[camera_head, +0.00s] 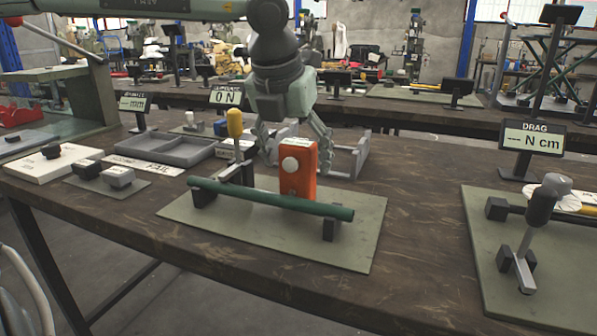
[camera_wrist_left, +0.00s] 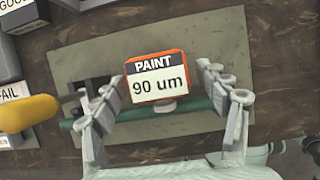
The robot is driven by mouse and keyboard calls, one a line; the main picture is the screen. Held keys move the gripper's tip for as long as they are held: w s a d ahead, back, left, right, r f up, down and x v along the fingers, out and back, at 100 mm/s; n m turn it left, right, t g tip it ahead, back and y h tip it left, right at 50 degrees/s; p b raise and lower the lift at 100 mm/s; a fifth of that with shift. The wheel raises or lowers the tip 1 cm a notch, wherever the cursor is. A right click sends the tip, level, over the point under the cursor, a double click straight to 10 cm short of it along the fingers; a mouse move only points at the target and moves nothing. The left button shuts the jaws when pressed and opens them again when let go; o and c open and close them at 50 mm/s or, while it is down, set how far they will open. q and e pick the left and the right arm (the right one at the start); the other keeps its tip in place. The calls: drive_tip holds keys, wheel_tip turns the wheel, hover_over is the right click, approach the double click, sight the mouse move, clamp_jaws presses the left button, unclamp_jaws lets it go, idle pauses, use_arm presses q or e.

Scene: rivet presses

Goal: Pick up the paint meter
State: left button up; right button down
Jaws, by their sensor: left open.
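The paint meter (camera_head: 298,172) is an orange upright block with a white round button, standing at the green bar on the grey-green mat. In the left wrist view its top (camera_wrist_left: 156,78) reads "PAINT 90 um". My left gripper (camera_head: 297,150) comes down from above, just behind and around the meter. In the left wrist view the fingers of my left gripper (camera_wrist_left: 160,95) are spread, one on each side of the meter, with gaps between. The green bar (camera_head: 268,200) rests on dark supports on the mat (camera_head: 200,222). My right gripper is not in view.
A yellow-handled tool (camera_head: 235,124) stands just left of the meter; its handle shows in the left wrist view (camera_wrist_left: 28,112). Grey trays (camera_head: 168,148) lie to the left. A second mat (camera_head: 500,285) with a clamp and "DRAG" display (camera_head: 533,138) is at right. Bare table lies between the mats.

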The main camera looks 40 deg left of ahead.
use_arm(q)
drive_tip(key=shift+x, duration=1)
drive_tip(key=shift+w+r, duration=0.1)
drive_tip(key=c, duration=1.5)
